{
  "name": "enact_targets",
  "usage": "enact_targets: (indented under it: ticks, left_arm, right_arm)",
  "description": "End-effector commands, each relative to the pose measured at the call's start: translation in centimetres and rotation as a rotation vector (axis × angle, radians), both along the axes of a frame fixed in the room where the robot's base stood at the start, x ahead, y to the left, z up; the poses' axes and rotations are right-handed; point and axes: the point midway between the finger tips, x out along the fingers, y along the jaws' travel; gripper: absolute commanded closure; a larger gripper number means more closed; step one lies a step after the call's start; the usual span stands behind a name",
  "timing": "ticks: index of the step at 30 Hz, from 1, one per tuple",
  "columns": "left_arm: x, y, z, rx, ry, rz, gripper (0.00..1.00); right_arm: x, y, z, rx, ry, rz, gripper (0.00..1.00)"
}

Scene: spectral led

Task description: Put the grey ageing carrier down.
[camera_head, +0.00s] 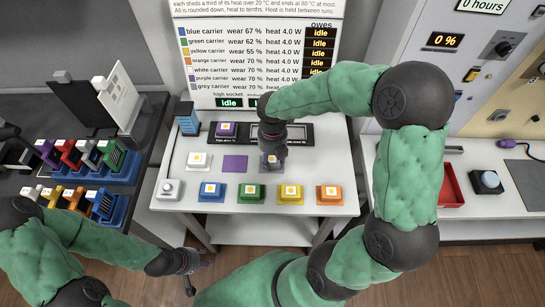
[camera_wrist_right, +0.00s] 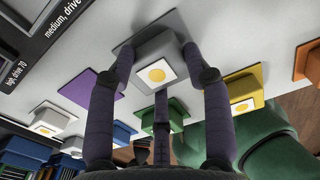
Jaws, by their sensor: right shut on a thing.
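The grey carrier (camera_wrist_right: 152,50), a block with a yellow dot on a white top, is between the fingers of my right gripper (camera_wrist_right: 157,75) in the right wrist view. The right gripper (camera_head: 272,150) points down and is shut on it. The carrier (camera_head: 271,161) is over a grey pad (camera_wrist_right: 122,48) on the white table (camera_head: 190,182); I cannot tell whether it touches the pad. In the head view the gripper partly hides the carrier. My left gripper (camera_head: 197,273) looks open and empty, low in front of the table's left side.
Blue (camera_head: 210,190), green (camera_head: 251,192), yellow (camera_head: 291,193) and orange (camera_head: 329,195) carriers stand along the front. A white carrier (camera_head: 199,160) and an empty purple pad (camera_head: 234,163) are left of the grey one. A purple carrier (camera_head: 226,130) sits in a dark socket behind.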

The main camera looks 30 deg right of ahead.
Motion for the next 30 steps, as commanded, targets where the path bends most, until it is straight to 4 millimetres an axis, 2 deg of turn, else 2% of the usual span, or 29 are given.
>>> enact_targets:
  ticks: [3,4,6,16,20,23,30]
  left_arm:
    - [0.0,0.0,-0.1,0.0,0.0,0.0,0.6]
    - [0.0,0.0,-0.1,0.0,0.0,0.0,0.6]
    - [0.0,0.0,-0.1,0.0,0.0,0.0,0.6]
    - [0.0,0.0,-0.1,0.0,0.0,0.0,0.6]
    - [0.0,0.0,0.2,0.0,0.0,0.0,0.6]
    - [0.0,0.0,1.0,0.0,0.0,0.0,0.6]
    - [0.0,0.0,3.4,0.0,0.0,0.0,0.6]
  right_arm:
    - [0.0,0.0,-0.3,0.001,0.001,0.0,0.89]
    - [0.0,0.0,-0.4,0.0,0.0,0.0,0.47]
    - [0.0,0.0,-0.3,0.0,0.0,0.0,0.27]
    - [0.0,0.0,-0.3,0.0,0.0,0.0,0.26]
    - [0.0,0.0,0.4,0.0,0.0,0.001,0.26]
    - [0.0,0.0,1.8,0.0,-0.002,0.001,0.26]
    - [0.1,0.0,6.8,0.0,-0.004,0.001,0.26]
